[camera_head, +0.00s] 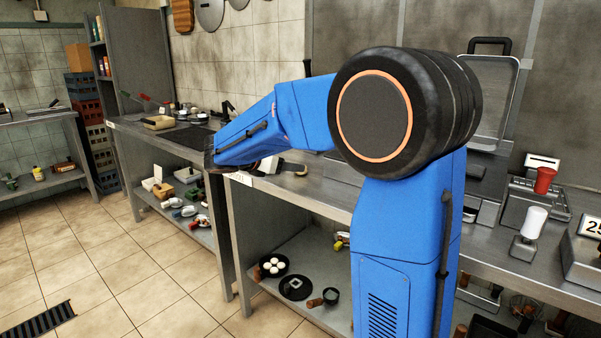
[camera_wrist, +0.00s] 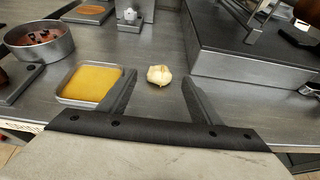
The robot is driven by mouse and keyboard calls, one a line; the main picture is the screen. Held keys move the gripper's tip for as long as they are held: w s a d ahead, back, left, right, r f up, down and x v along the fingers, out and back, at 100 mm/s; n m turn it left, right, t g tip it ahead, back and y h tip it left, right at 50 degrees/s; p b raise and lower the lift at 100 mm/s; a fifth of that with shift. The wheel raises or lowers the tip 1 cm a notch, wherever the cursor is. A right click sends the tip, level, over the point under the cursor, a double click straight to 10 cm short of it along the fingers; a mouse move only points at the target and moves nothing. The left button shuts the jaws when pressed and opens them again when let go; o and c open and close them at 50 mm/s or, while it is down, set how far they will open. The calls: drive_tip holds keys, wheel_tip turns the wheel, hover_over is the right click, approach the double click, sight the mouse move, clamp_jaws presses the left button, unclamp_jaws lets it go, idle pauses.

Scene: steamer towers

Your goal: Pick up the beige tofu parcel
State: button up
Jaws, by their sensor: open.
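The beige parcel (camera_wrist: 159,75), a small pale bundle with a gathered top, sits on the grey steel counter (camera_wrist: 165,106) in the wrist view. My gripper (camera_wrist: 158,82) is open, with one finger on each side of the parcel in the picture. The parcel appears at or just beyond the fingertips, and neither finger visibly touches it. I cannot tell the height of the fingers above the counter. In the head view my blue arm reaches left over the counter, and I cannot make out the parcel there.
A square metal tray with yellow contents (camera_wrist: 92,83) stands close left of the left finger. A round metal tin (camera_wrist: 40,50) is further left. A raised grey metal block (camera_wrist: 235,68) stands to the right. Bare counter surrounds the parcel. The counter's front edge runs below the gripper.

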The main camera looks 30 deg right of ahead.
drive_tip(key=shift+x, duration=2.95)
drive_tip(key=shift+f, duration=0.15)
drive_tip(key=c, duration=1.1)
